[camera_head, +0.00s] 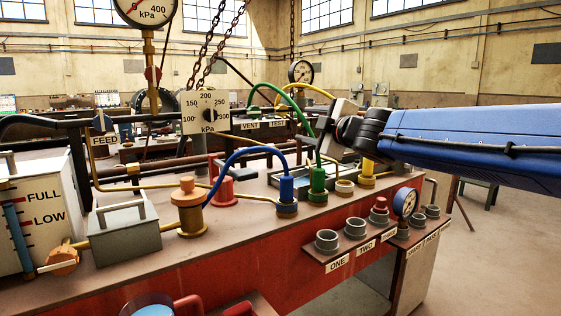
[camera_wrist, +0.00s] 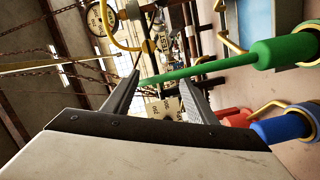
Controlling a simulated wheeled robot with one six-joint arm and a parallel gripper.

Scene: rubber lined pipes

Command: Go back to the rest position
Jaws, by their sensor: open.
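My gripper (camera_head: 326,136) is at the end of my blue arm, which reaches in from the right above the bench. In the wrist view its two fingers (camera_wrist: 160,82) are apart, with nothing visibly clamped. A green hose (camera_head: 305,122) arches up from a green plug (camera_head: 318,180) below the gripper. In the wrist view the green hose (camera_wrist: 200,69) crosses near the fingertips; I cannot tell whether it lies between them or behind them. No marker for the rest position shows.
A blue plug (camera_head: 286,189) with a blue hose stands left of the green one, and a yellow plug (camera_head: 368,168) to the right. A dial gauge (camera_head: 404,203) and several grey sockets (camera_head: 355,228) line the front shelf. Chains (camera_head: 210,45) hang behind. Open floor (camera_head: 500,240) lies right.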

